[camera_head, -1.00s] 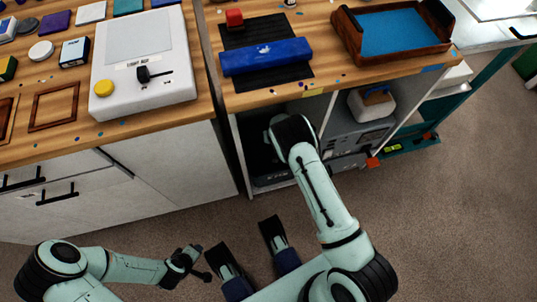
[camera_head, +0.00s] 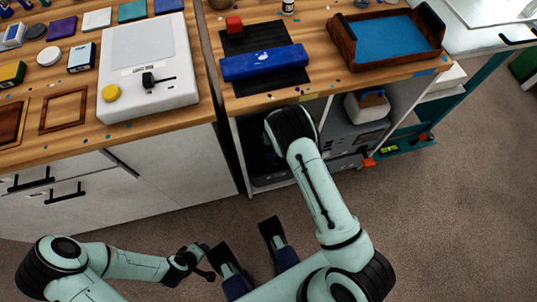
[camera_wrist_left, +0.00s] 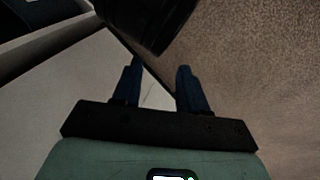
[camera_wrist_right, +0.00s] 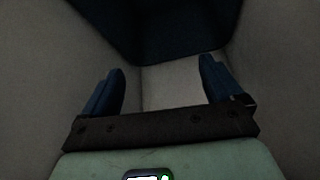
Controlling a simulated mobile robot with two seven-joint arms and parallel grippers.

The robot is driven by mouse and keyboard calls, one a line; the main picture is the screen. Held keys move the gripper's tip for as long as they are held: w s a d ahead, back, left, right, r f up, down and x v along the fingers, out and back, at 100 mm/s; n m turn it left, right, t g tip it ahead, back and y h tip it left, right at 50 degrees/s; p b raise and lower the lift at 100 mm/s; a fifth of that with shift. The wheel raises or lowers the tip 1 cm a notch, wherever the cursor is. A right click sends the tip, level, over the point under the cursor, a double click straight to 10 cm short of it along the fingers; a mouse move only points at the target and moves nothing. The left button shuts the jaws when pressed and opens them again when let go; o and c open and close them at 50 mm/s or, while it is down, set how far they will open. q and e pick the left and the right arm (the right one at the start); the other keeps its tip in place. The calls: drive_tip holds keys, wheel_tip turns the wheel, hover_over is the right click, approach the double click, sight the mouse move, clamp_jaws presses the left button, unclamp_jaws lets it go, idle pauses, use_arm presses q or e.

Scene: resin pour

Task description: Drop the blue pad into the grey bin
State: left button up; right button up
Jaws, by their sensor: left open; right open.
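A small blue pad (camera_head: 168,6) lies at the back left of the counter, cut by the picture's top edge, beside a teal pad (camera_head: 132,10). I cannot make out a grey bin for certain; a grey box-like thing (camera_head: 345,137) stands in the shelf below the counter. My left gripper (camera_head: 205,262) is low over the floor, empty; its spread fingers show in the left wrist view (camera_wrist_left: 155,88). My right arm reaches to the shelf opening, its gripper hidden in the head view. Its fingers (camera_wrist_right: 160,90) are open and empty, between pale walls with a dark blue surface ahead.
A white light box (camera_head: 148,70), a purple pad (camera_head: 60,27) and a white pad (camera_head: 97,18) are on the left counter. A blue case (camera_head: 264,62) lies on a black mat. A wooden tray (camera_head: 346,46) with a blue bottom is right of it. Carpet (camera_head: 440,220) is clear at right.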

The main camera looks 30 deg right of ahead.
use_arm(q)
drive_tip(key=shift+g+h, duration=0.3)
drive_tip(key=shift+g, duration=0.3)
drive_tip(key=s, duration=0.1)
drive_tip(key=s+d+r+p, duration=0.1)
drive_tip(key=s+r, duration=0.1)
drive_tip(key=shift+d+r, duration=0.1)
drive_tip(key=shift+d, duration=0.15)
use_arm(e)
drive_tip(key=v, duration=0.6)
